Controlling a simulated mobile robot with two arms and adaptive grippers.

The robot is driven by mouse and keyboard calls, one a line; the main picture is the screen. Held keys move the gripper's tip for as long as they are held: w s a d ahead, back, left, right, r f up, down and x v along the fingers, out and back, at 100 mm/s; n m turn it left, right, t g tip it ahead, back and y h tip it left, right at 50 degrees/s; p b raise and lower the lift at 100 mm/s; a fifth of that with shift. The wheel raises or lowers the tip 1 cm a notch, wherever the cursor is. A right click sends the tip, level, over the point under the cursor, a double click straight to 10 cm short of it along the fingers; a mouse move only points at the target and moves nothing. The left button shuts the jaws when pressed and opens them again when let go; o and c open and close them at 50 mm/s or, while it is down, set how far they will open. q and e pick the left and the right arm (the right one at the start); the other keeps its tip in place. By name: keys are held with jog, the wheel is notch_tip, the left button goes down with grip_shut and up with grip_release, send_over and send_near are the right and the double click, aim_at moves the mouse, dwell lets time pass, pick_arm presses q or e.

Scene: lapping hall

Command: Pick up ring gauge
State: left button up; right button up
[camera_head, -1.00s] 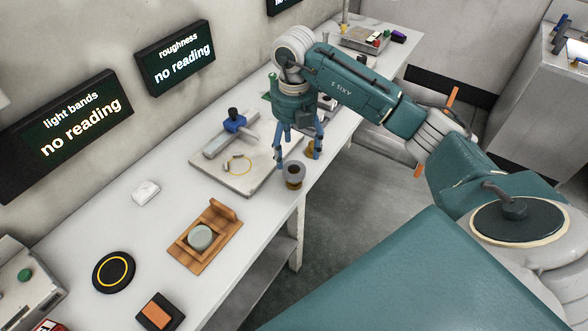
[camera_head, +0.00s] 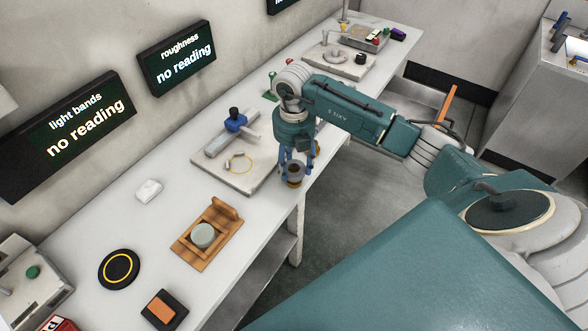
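A small dark grey ring with a hole in its top (camera_head: 294,169), apparently the ring gauge, stands near the front edge of the white bench. A brass-coloured part shows at its bottom. My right gripper (camera_head: 296,166) points down over it, its blue fingers spread on either side of the ring. I cannot tell whether the fingers touch it. Another brass-coloured piece shows partly behind the fingers, to the right. My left gripper is out of view.
A pale plate (camera_head: 238,178) with a blue-topped stand (camera_head: 236,122) lies left of the gripper. A wooden holder (camera_head: 187,252) with a grey disc (camera_head: 203,236), a black round pad (camera_head: 119,270) and a white block (camera_head: 148,190) are nearer. The bench front edge is close to the ring.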

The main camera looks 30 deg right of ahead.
jog(key=shift+c, duration=1.4)
